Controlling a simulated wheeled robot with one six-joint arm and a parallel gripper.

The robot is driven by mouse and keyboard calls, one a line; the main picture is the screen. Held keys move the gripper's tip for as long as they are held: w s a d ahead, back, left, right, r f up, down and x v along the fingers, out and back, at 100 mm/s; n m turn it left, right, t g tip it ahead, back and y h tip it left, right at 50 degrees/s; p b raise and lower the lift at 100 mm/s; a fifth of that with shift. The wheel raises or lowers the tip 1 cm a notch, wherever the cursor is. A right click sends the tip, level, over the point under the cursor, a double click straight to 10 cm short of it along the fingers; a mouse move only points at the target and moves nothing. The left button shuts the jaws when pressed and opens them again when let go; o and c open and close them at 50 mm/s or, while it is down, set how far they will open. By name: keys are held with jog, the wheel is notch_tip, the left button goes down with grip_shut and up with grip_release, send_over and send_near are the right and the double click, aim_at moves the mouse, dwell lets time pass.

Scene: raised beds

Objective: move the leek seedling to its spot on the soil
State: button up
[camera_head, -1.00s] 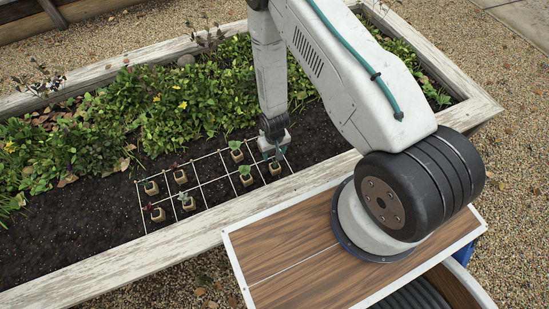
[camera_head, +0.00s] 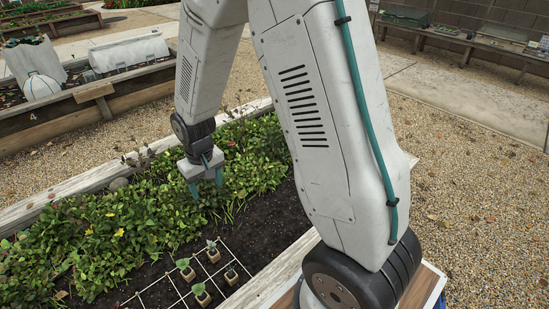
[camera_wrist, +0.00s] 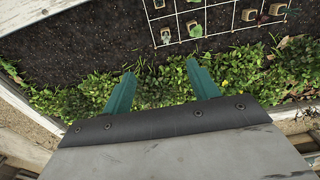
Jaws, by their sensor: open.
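Several small seedlings in tan pots stand upright in the string grid (camera_head: 160,288) on the dark soil. Two on its right side, a back seedling (camera_head: 213,252) and a front seedling (camera_head: 231,275), have dark, greyish leaves; I cannot tell for sure which is the leek. Two leafier green ones, a back one (camera_head: 186,269) and a front one (camera_head: 201,294), stand to their left. My gripper (camera_head: 207,188) is open and empty above the green plants, behind the grid and apart from every pot. In the wrist view its teal fingers (camera_wrist: 160,70) hold nothing.
Dense leafy plants (camera_head: 130,220) fill the back of the bed. Bare soil (camera_head: 270,225) lies right of the grid. The bed's pale wooden edge (camera_head: 80,184) runs behind. Another raised bed (camera_head: 75,110) stands beyond the gravel.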

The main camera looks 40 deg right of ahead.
jog(key=s+d+r, duration=0.1)
jog(key=s+r, duration=0.5)
jog(key=r, duration=0.3)
jog(key=s+r, duration=0.6)
jog(key=r, duration=0.3)
jog(key=s+r, duration=0.3)
jog(key=s, duration=0.4)
jog(key=s+r, duration=0.3)
jog(key=s, duration=0.4)
jog(key=shift+s+d+r+t, duration=0.2)
jog(key=shift+d+t, duration=0.1)
jog(key=shift+d, duration=0.15)
